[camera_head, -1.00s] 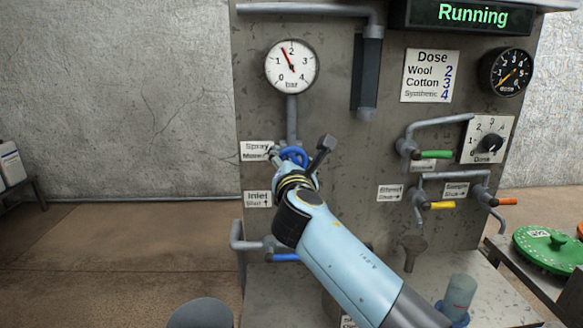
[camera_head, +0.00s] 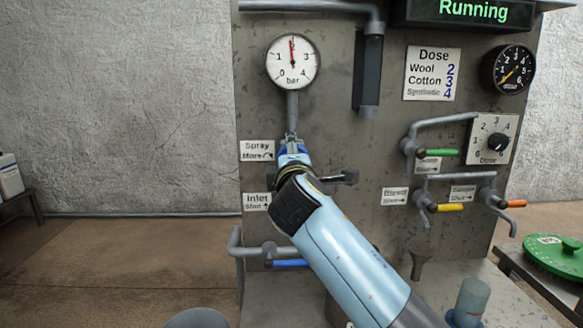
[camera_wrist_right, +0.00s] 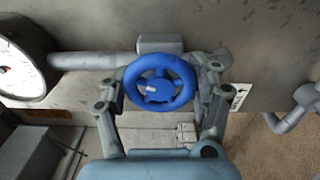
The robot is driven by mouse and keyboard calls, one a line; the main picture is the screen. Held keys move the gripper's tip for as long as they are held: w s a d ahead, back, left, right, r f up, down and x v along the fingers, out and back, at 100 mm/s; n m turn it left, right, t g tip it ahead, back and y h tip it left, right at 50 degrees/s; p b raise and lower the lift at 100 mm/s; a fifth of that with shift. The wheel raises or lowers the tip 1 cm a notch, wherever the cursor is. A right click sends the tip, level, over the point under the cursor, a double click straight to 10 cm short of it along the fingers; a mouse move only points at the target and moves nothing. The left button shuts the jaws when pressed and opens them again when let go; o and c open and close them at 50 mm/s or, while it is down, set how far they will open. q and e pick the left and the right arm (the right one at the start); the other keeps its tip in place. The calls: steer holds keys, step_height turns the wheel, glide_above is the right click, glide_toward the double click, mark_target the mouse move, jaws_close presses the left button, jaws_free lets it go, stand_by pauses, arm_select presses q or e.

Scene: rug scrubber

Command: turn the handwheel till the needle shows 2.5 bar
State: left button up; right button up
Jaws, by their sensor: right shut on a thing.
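The round white pressure gauge (camera_head: 292,62) hangs at the upper left of the grey panel. Its red needle points almost straight up, at about 2 on the 0 to 4 bar scale. The blue handwheel (camera_wrist_right: 160,82) is on the pipe below the gauge. It is mostly hidden by my right gripper (camera_head: 291,147) in the head view. In the right wrist view, my right gripper (camera_wrist_right: 160,84) has a finger on each side of the wheel's rim and is shut on it. My left gripper is not in view.
A blue lever (camera_head: 290,264) lies low on the panel. Green (camera_head: 442,153) and yellow (camera_head: 449,207) levers, a dose knob (camera_head: 496,142) and a second gauge (camera_head: 508,70) are to the right.

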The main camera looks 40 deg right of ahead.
steer(key=m, duration=0.1)
steer(key=m+b, duration=0.1)
steer(key=m, duration=0.1)
steer(key=m+b, duration=0.1)
steer(key=shift+f+m, duration=0.25)
steer(key=shift+m, duration=0.05)
steer(key=m+b, duration=0.3)
steer(key=m, duration=0.1)
steer(key=shift+r+m, duration=0.1)
steer(key=shift+m, duration=0.3)
steer(key=o, duration=0.9)
steer(key=shift+s, duration=0.1)
steer(key=o, duration=0.3)
steer(key=shift+r, duration=0.15)
